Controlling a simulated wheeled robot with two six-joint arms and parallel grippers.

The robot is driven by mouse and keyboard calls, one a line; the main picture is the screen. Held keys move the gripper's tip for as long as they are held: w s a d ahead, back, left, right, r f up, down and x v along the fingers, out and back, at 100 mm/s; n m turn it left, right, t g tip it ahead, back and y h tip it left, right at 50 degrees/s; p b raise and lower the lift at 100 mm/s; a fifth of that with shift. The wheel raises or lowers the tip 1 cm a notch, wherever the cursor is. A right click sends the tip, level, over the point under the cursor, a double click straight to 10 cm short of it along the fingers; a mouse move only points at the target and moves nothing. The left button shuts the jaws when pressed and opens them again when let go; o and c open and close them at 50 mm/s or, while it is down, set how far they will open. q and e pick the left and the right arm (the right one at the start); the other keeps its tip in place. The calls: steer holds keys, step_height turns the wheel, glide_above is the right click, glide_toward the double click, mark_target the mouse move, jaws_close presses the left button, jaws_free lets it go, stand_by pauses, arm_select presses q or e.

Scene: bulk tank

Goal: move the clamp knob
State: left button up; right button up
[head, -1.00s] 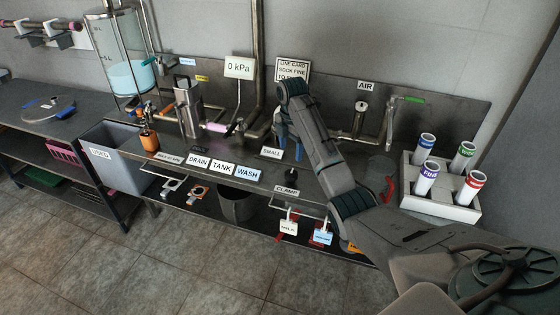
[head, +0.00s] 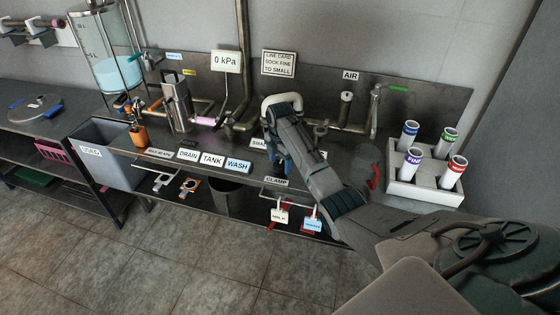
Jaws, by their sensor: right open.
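The CLAMP label (head: 277,181) shows on the front edge of the steel bench (head: 225,150) in the head view. The clamp knob itself is hard to make out; my right gripper and forearm cover the spot just above the label. My right gripper (head: 279,160) is open and points down over the bench, just behind the label. Its fingertips are small and partly hidden, and I cannot tell whether they touch the knob. My left gripper is out of view.
DRAIN, TANK and WASH labels (head: 212,159) line the bench edge to the left. Pipes and a gauge sign (head: 227,61) stand behind. A white rack (head: 428,190) with several tubes is at the right. Tags (head: 280,216) hang below the front edge.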

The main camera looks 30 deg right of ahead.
steer(key=c, duration=1)
steer(key=m+p, duration=0.2)
steer(key=shift+r+p, duration=0.25)
steer(key=shift+p, duration=0.15)
steer(key=m+p, duration=0.3)
steer(key=m, duration=0.1)
steer(key=shift+w, duration=0.1)
steer(key=m+p, duration=0.2)
steer(key=m, duration=0.2)
steer(key=shift+p, duration=0.3)
steer(key=m+p, duration=0.1)
steer(key=m, duration=0.3)
steer(key=shift+d+f+m+p, duration=0.1)
steer(key=shift+f+m+p, duration=0.05)
steer(key=shift+m+p, duration=0.2)
